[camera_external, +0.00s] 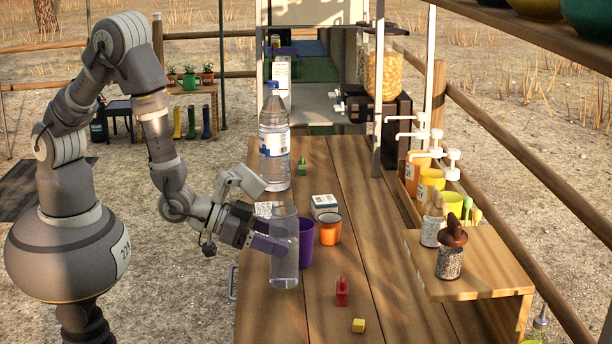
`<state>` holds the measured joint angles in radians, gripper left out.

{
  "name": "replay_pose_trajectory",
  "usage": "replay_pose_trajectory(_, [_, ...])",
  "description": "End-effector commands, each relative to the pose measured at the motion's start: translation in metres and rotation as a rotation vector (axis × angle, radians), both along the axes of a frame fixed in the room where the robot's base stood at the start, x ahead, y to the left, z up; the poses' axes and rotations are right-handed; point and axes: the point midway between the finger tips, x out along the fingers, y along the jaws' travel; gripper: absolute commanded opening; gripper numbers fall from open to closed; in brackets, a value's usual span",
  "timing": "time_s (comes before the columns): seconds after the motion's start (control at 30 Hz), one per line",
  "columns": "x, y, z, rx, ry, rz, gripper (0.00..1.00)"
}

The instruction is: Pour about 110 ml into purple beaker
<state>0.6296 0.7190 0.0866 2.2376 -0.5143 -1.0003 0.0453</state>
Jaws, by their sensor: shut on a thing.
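A purple beaker (307,242) stands on the wooden table, partly hidden behind a tall clear container (285,264). My gripper (275,245) is shut on the clear container from its left side. The container looks upright, close in front of the beaker. I cannot tell whether its base touches the table, nor its liquid level. The inside of the purple beaker is hidden, and no stream of liquid shows.
An orange cup (329,229) stands just right of the beaker, with a small white box (324,204) behind it. A large water bottle (274,150) stands farther back. The table's middle right is clear.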

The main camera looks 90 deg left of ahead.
Motion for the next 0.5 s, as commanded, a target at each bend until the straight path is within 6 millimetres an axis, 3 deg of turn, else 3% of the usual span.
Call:
replay_pose_trajectory(0.2, [0.016,0.002,-0.009,-0.001,-0.004,0.155,0.18])
replay_pose_trajectory(0.5, [0.019,0.004,-0.010,0.000,-0.006,0.196,0.18])
